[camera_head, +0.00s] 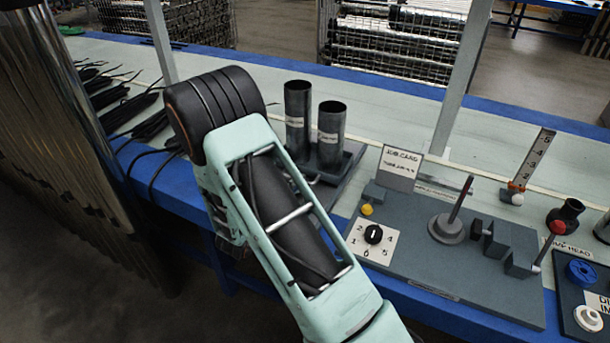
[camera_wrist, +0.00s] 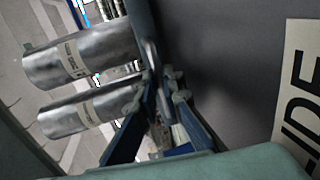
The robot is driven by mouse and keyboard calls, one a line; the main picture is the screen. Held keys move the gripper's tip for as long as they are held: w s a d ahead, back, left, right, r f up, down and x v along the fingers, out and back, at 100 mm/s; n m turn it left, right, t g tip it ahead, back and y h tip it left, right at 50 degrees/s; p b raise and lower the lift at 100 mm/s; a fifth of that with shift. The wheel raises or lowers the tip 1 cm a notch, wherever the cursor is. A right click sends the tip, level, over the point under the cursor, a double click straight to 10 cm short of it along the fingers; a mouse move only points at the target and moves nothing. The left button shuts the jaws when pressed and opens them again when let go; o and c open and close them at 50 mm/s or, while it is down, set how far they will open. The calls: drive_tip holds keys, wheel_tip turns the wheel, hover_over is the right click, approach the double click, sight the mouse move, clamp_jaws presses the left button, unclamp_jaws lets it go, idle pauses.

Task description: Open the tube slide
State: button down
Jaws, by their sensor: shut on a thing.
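Two grey metal tubes stand upright at the back of the bench in the head view, a taller one (camera_head: 298,115) and a shorter one (camera_head: 330,145), in a dark holder (camera_head: 335,183) partly hidden by my arm. Both tubes also show at the left of the wrist view (camera_wrist: 80,55). A dark grey panel (camera_wrist: 225,65) fills the right of the wrist view, with a label (camera_wrist: 300,95) reading "IDE" at its visible end. My gripper (camera_wrist: 160,85) is shut on a thin handle-like part beside this panel; the grip is partly hidden. My arm hides the gripper in the head view.
A grey board (camera_head: 450,265) with a numbered dial (camera_head: 374,234), a yellow button (camera_head: 367,210), a disc with a rod (camera_head: 449,226) and a red-knobbed lever (camera_head: 557,228) lies to the right. A job card (camera_head: 400,165) stands behind it. Black cables (camera_head: 110,92) lie at left.

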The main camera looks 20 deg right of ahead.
drive_tip(key=v, duration=0.3)
drive_tip(key=f+b+v, duration=0.1)
drive_tip(key=v, duration=0.2)
drive_tip(key=f+b+v, duration=0.1)
drive_tip(key=v, duration=0.3)
drive_tip(key=shift+s+a, duration=0.25)
drive_tip(key=c, duration=2.3)
unclamp_jaws()
drive_tip(key=shift+s+a, duration=0.1)
drive_tip(key=v, duration=1.1)
drive_tip(key=shift+s+a+r, duration=0.1)
drive_tip(key=shift+s+a, duration=0.15)
drive_tip(key=shift+a, duration=0.05)
